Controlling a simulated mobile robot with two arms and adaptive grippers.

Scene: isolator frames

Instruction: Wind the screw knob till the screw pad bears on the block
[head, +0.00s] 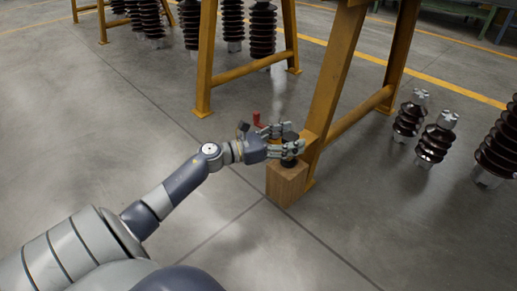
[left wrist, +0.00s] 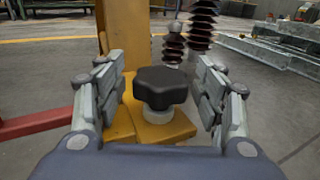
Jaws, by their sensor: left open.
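The black lobed screw knob (left wrist: 160,88) sits upright on a pale collar above a yellow foot plate in the left wrist view. My left gripper (left wrist: 162,95) is open, with one finger on each side of the knob and a visible gap to both. In the head view the left gripper (head: 284,142) is at the knob (head: 290,136), beside the yellow frame leg. The wooden block (head: 287,183) stands on the floor under the knob. My right gripper is not in view.
The yellow frame leg (head: 332,85) rises just behind the knob. A red part (head: 256,119) shows beside the gripper. Dark ribbed insulators (head: 434,140) stand on the floor to the right. The floor in front is clear.

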